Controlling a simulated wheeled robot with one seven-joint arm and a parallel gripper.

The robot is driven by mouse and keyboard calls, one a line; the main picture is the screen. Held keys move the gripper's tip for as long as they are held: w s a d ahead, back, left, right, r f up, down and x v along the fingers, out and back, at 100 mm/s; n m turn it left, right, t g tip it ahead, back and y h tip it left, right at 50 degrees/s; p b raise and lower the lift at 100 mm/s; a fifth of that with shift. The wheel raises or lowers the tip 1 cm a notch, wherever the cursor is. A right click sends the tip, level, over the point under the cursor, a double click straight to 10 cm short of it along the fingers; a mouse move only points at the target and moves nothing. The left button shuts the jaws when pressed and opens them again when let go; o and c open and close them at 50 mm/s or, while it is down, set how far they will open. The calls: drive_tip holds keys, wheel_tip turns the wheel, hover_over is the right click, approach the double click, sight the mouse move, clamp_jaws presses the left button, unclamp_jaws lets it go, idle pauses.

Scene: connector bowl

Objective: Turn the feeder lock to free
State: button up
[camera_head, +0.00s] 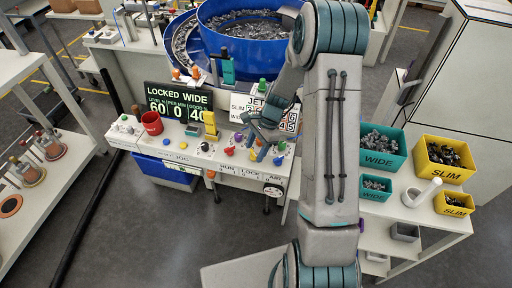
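The feeder panel (202,158) is a white bench front with several coloured knobs and a label strip (250,175) that seems to read RUN, LOCK, AIR. A display board (178,103) reads LOCKED WIDE. I cannot tell which one is the feeder lock. My gripper (261,150) is low over the panel's right half, among the knobs. Its fingertips are small and partly merge with the controls, so contact and opening are unclear.
A blue bowl feeder (207,40) stands behind the panel. A red mug (152,123) is on the bench's left. Teal WIDE bins (370,162) and yellow SLIM bins (438,173) stand at right beside a white cylinder (431,186). Open floor lies in front.

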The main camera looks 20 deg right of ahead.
drive_tip(key=c, duration=0.7)
drive_tip(key=shift+n, duration=0.3)
drive_tip(key=n, duration=0.1)
drive_tip(key=n+g+b, duration=0.1)
drive_tip(key=shift+w+a+n+h, duration=0.1)
drive_tip(key=shift+w+n+h, duration=0.05)
drive_tip(key=shift+n+h, duration=0.15)
drive_tip(key=n+g+b, duration=0.1)
drive_tip(key=n, duration=0.2)
drive_tip(key=shift+w+n+h, duration=0.15)
drive_tip(key=shift+n+h, duration=0.15)
drive_tip(key=shift+h, duration=0.1)
drive_tip(key=n, duration=0.1)
drive_tip(key=n+h+b, duration=0.1)
drive_tip(key=n, duration=0.1)
drive_tip(key=n+g+h, duration=0.1)
drive_tip(key=n, duration=0.1)
drive_tip(key=shift+w+a+b, duration=0.1)
drive_tip(key=shift+a+b, duration=0.2)
drive_tip(key=shift+b, duration=0.1)
drive_tip(key=n+h, duration=0.1)
drive_tip(key=n, duration=0.2)
drive_tip(key=n+h+b, duration=0.1)
drive_tip(key=n, duration=0.2)
drive_tip(key=shift+a, duration=0.2)
drive_tip(key=shift+r, duration=0.1)
